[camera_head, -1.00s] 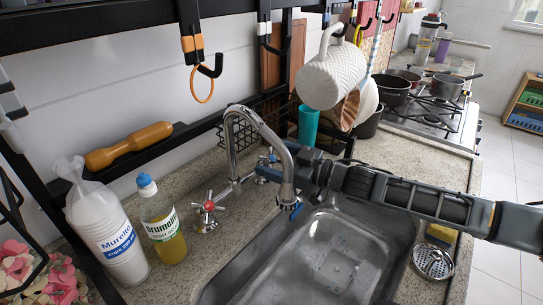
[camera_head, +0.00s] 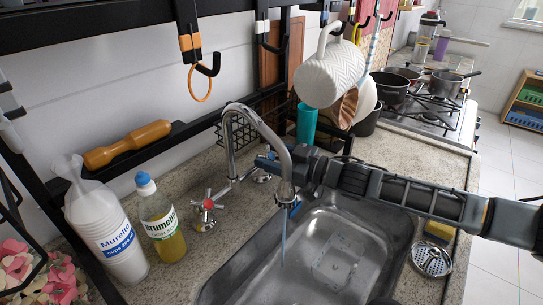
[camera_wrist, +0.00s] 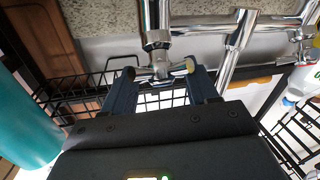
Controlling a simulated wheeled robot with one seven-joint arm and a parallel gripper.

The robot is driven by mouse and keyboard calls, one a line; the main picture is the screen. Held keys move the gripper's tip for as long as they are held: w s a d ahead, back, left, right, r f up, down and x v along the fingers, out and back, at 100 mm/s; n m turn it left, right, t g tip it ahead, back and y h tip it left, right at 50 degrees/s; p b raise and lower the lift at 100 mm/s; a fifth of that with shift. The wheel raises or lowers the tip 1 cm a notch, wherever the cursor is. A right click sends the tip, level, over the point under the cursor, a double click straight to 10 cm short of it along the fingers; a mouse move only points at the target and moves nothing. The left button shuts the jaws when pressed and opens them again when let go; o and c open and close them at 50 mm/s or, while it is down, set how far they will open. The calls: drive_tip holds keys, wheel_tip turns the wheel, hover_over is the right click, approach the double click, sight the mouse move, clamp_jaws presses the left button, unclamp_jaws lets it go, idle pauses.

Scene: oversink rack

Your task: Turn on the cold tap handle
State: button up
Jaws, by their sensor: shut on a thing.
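The cold tap handle (camera_wrist: 160,69) is a chrome cross handle, seen close up in the wrist view. My gripper (camera_wrist: 160,78) has one dark finger at each side of it and is shut on it. In the head view my gripper (camera_head: 269,163) is behind the spout, and the handle is mostly hidden there. The curved chrome faucet (camera_head: 232,150) rises between the two taps. A thin stream of water (camera_head: 283,235) falls from its spout into the sink (camera_head: 335,265). The other tap handle, with a red centre (camera_head: 208,205), stands to the left.
A dish soap bottle (camera_head: 162,225) and a bag of cups (camera_head: 105,235) stand left of the taps. A teal cup (camera_head: 306,122) and a hanging white jug (camera_head: 328,76) are near my arm. A black wire basket (camera_wrist: 85,90) lies close behind the handle.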

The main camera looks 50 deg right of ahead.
drive_tip(key=shift+f, duration=0.15)
drive_tip(key=shift+c, duration=0.4)
drive_tip(key=shift+n+y, duration=0.3)
drive_tip(key=n+g+y, duration=0.1)
drive_tip(key=n+y, duration=0.1)
drive_tip(key=n, duration=0.1)
drive_tip(key=shift+g+p, duration=0.3)
drive_tip(key=shift+a+f+n+g+y, duration=0.1)
drive_tip(key=shift+n+g+y, duration=0.65)
drive_tip(key=shift+n, duration=0.5)
drive_tip(key=shift+n+g+y, duration=0.75)
drive_tip(key=shift+n, duration=0.5)
drive_tip(key=o, duration=1.2)
